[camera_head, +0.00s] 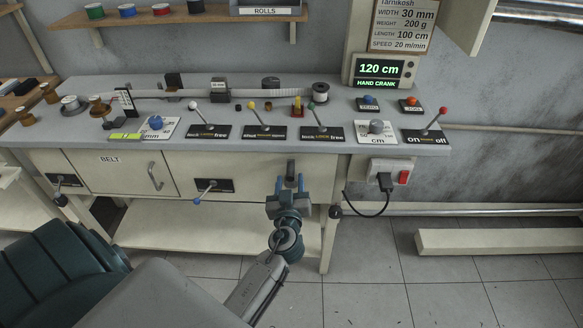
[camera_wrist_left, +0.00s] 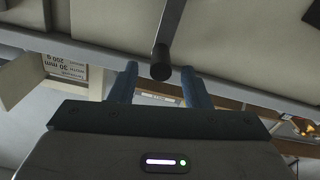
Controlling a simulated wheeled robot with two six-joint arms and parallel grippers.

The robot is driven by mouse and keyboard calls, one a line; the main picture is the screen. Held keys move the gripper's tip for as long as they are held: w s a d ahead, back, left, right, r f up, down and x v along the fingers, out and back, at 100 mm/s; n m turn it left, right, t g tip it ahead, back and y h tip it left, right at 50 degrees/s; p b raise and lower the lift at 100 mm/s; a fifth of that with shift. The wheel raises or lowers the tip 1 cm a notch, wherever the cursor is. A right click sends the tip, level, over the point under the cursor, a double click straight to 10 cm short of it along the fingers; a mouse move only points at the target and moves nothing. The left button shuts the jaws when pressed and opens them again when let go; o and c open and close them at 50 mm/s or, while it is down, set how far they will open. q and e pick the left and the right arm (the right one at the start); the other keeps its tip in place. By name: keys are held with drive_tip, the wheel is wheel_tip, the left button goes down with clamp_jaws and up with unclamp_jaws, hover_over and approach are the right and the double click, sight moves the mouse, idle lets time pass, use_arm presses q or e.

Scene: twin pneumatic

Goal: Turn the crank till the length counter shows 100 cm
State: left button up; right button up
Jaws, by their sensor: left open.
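The length counter (camera_head: 379,70) reads 120 cm in green, with HAND CRANK below it. What looks like the crank, a dark bar with a black grip (camera_head: 291,168), is on the bench front. The grip also shows in the left wrist view (camera_wrist_left: 161,62), with its bar running up out of the picture. My left gripper (camera_head: 290,182) is open in front of it. Its two blue fingers (camera_wrist_left: 160,84) lie either side of the grip's end in the left wrist view, with a gap on each side. My right gripper is not in view.
A dark knob (camera_head: 335,211) stands right of my left gripper. A blue-tipped lever (camera_head: 203,190) is to the left on the bench front. A plug with a black cable (camera_head: 385,182) hangs at the right. Several levers stand on the bench top (camera_head: 230,150).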

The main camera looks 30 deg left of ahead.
sight(291, 170)
use_arm(q)
drive_tip(key=p+x, duration=0.1)
drive_tip(key=x, duration=0.2)
drive_tip(key=shift+w+a, duration=0.25)
drive_tip(key=shift+w, duration=0.05)
drive_tip(key=shift+w+a, duration=0.35)
drive_tip(key=shift+w, duration=0.25)
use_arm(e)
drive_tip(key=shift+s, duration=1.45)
use_arm(q)
clamp_jaws()
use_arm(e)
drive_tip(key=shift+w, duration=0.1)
